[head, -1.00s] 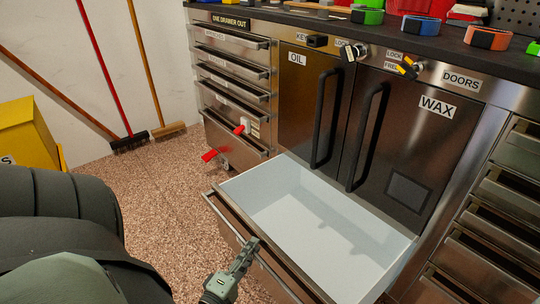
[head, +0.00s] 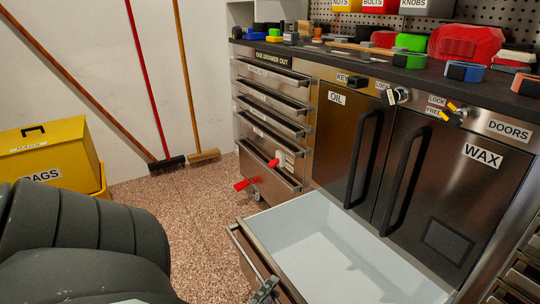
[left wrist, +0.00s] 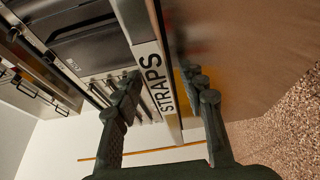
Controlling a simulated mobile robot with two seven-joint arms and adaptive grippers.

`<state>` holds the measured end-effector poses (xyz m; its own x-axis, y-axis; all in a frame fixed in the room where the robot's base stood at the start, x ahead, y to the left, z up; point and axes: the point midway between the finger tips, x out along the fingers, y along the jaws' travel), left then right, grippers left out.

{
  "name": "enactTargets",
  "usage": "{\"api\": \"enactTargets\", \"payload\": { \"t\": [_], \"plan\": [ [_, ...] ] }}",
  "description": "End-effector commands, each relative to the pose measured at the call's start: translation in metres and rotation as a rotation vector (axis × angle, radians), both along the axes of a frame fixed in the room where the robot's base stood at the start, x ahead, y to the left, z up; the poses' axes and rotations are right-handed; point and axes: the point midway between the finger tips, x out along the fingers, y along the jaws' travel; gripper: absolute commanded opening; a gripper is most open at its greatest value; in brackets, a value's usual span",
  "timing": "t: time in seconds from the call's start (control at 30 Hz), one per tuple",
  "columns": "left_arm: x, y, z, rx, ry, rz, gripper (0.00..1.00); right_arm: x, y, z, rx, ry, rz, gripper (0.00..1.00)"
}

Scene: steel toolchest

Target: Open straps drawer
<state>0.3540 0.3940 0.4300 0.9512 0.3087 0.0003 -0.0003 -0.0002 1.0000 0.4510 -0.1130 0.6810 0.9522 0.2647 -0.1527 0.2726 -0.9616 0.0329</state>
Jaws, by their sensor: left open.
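A wide bottom drawer (head: 290,218) is pulled out below the OIL and WAX doors. Its pale inside looks empty. A bar handle (head: 243,252) runs along its front. My left gripper (head: 266,292) is at the lower picture edge, close to this handle and only partly in view. My right gripper is not in view.
Above are closed OIL (head: 345,140) and WAX (head: 450,170) doors and a cluttered worktop (head: 400,72). Speckled floor (head: 190,205) left of the drawer is clear.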

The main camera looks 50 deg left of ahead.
Motion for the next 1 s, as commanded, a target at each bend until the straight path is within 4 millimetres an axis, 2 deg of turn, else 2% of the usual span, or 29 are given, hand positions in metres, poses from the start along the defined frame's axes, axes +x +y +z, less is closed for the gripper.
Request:
{"api": "enactTargets", "payload": {
  "t": [0.17, 0.27, 0.6, 0.73, 1.0],
  "plan": [
    [-0.004, -0.001, -0.001, 0.000, 0.001, 0.001, 0.41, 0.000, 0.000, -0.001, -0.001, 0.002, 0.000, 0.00],
    [-0.015, -0.005, -0.001, -0.002, 0.005, 0.000, 0.41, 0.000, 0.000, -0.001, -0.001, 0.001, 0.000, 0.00],
    [-0.082, -0.026, -0.001, -0.002, 0.003, 0.000, 0.41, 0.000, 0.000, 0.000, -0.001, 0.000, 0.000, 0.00],
    [-0.101, -0.033, -0.001, 0.000, 0.003, 0.000, 0.41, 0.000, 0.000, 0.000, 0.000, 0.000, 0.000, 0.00],
    [-0.115, -0.037, 0.000, 0.000, 0.001, 0.000, 0.41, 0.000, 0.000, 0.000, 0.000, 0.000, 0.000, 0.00]
  ]
}}
